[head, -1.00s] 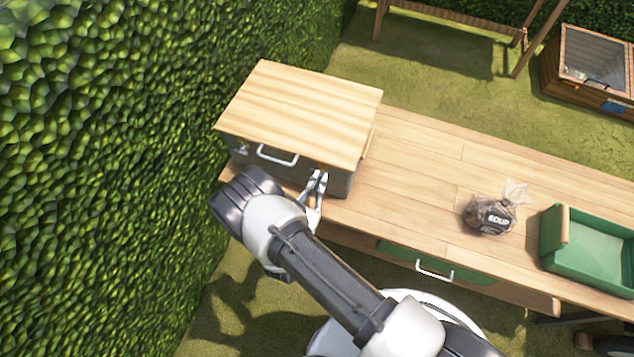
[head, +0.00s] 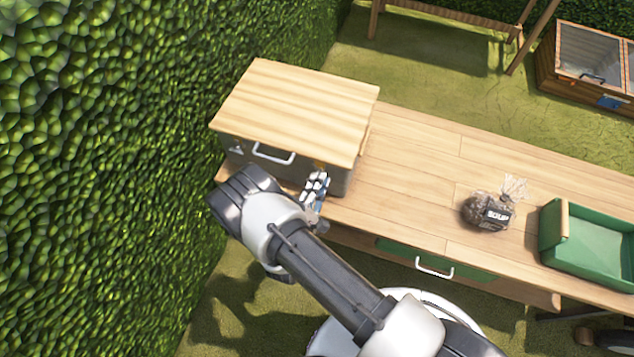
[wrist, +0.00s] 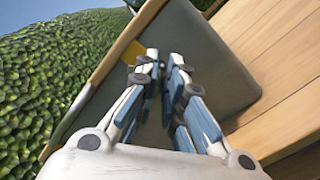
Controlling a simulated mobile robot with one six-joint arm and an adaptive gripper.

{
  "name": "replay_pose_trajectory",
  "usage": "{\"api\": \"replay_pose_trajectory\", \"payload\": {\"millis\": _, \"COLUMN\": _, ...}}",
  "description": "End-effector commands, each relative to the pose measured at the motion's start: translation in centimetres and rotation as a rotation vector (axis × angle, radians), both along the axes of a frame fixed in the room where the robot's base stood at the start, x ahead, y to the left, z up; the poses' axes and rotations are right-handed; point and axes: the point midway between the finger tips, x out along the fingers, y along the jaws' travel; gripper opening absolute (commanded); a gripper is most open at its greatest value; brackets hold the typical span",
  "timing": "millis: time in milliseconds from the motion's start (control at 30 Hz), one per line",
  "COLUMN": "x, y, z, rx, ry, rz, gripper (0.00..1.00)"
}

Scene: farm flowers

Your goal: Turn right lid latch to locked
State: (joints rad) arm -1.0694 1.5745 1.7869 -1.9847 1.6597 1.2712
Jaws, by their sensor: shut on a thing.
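A grey box (head: 341,181) with a light wooden lid (head: 297,110) stands at the left end of the wooden bench. A white handle (head: 273,154) is on its front, and a small left latch (head: 236,148) sits near the left corner. My gripper (head: 317,180) is at the right part of the box front, just under the lid edge. The wrist view shows its fingers (wrist: 164,62) close together against the grey front, beside a yellow piece (wrist: 134,52). They are shut on the right lid latch, which is mostly hidden by the fingers; its angle cannot be told.
The bench top (head: 420,150) is clear right of the box. A bag of brown contents (head: 486,211) and a green tray (head: 580,262) stand farther right. A drawer handle (head: 434,268) sticks out of the bench front. A tall hedge (head: 110,170) rises close on the left.

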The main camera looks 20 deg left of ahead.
Motion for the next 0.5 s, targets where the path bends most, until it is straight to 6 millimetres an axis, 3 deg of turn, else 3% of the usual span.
{"api": "replay_pose_trajectory", "payload": {"millis": 500, "x": 0.08, "y": -0.12, "z": -0.41, "rx": 0.402, "ry": -0.034, "rz": 0.0, "gripper": 0.0}}
